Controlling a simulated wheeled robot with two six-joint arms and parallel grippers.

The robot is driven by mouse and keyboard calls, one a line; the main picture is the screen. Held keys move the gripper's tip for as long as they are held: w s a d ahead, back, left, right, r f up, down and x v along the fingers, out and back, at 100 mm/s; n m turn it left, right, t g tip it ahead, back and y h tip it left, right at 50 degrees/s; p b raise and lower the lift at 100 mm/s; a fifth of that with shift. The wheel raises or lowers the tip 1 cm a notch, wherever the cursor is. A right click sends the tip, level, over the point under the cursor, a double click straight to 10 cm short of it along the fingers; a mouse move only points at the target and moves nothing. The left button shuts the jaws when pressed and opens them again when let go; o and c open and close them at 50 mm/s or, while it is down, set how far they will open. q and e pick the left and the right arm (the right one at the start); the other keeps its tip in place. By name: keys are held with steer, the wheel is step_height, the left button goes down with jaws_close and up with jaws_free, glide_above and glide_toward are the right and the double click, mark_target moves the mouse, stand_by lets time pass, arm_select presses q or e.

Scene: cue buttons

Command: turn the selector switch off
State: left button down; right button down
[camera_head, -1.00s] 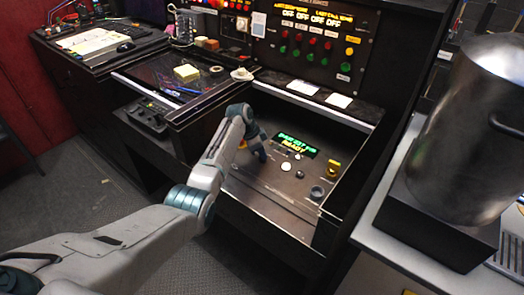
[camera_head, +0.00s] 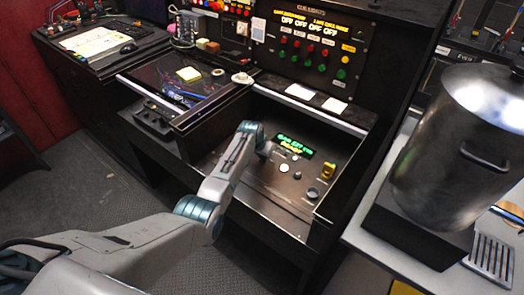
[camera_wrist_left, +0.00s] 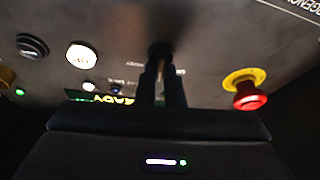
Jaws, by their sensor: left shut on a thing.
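My left gripper (camera_wrist_left: 161,72) is at the dark control panel (camera_head: 262,200), its two fingers close together. In the left wrist view the fingers are shut on a small dark knob (camera_wrist_left: 160,48), which looks like the selector switch. Its marking and the direction it points are hidden. In the head view my wrist covers this spot and the fingertips hardly show. My right gripper is in neither view.
A red button on a yellow ring (camera_wrist_left: 247,91) stands to the right in the wrist view. A white button (camera_wrist_left: 81,55) and a black round knob (camera_wrist_left: 32,45) lie left. A green-lit display (camera_head: 293,147) is on the panel. A metal pot (camera_head: 460,150) stands right.

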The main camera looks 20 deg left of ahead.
arm_select(q)
steer(key=n+y, duration=0.1)
steer(key=n, duration=0.2)
steer(key=shift+d+n+p, duration=0.1)
steer(key=shift+n+p, duration=0.2)
steer(key=shift+p, duration=0.1)
steer(key=shift+n+y, duration=1)
steer(key=shift+n, duration=0.8)
steer(key=c, duration=1.5)
jaws_free()
steer(key=shift+c, duration=0.2)
